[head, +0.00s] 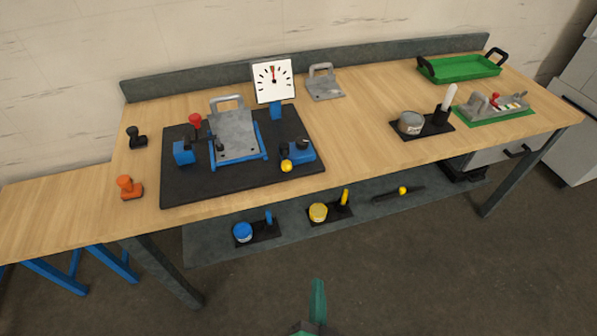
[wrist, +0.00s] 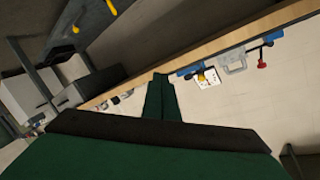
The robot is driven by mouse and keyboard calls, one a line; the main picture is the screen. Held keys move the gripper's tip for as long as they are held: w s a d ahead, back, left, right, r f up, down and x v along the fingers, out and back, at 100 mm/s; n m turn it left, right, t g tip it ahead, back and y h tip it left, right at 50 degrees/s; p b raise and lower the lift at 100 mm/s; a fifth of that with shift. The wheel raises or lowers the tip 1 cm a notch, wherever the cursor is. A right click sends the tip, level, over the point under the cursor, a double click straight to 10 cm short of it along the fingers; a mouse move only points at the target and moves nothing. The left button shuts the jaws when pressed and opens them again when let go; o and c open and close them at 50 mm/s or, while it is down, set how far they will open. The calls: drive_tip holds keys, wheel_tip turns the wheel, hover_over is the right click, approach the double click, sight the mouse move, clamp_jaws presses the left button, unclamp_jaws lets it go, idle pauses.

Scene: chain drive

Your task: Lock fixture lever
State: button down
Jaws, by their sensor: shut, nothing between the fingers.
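The fixture stands on a black base plate (head: 185,190) at the left of the bench. A grey plate with a handle (head: 235,135) sits in its blue frame. A red-knobbed lever (head: 195,121) stands up at its left side. A yellow ball knob (head: 286,166) is at its front right, by a blue block. I cannot tell which one is the task's lever. The red knob also shows in the wrist view (wrist: 262,64), far off. My gripper (head: 318,286) is shut and empty, at the bottom of the head view, well apart from the bench. Its green fingers (wrist: 160,98) are together.
A dial (head: 273,80) stands behind the fixture. A second grey plate (head: 323,84), a green tray (head: 460,68) and a grey tin (head: 411,123) are farther right. An orange stamp-like piece (head: 130,188) is at left. A lower shelf (head: 290,235) holds small items. The bench's front middle is clear.

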sight(285, 157)
drive_tip(key=w+r+m+y, duration=0.2)
drive_tip(key=w+r, duration=0.4)
drive_tip(key=w, duration=0.4)
drive_tip(key=w+r+m+t+y, duration=0.1)
drive_tip(key=w+r+m, duration=0.3)
drive_tip(key=w, duration=0.5)
wheel_tip(285, 157, up, 3)
drive_tip(key=shift+w+d+f+y, duration=0.2)
drive_tip(key=shift+w+d+y, duration=0.15)
drive_tip(key=shift+y, duration=0.15)
drive_tip(key=shift+w, duration=0.15)
drive_tip(key=w+a+f, duration=0.1)
drive_tip(key=w+a, duration=0.5)
drive_tip(key=w, duration=0.3)
drive_tip(key=shift+w+f, duration=0.15)
drive_tip(key=shift+w, duration=0.25)
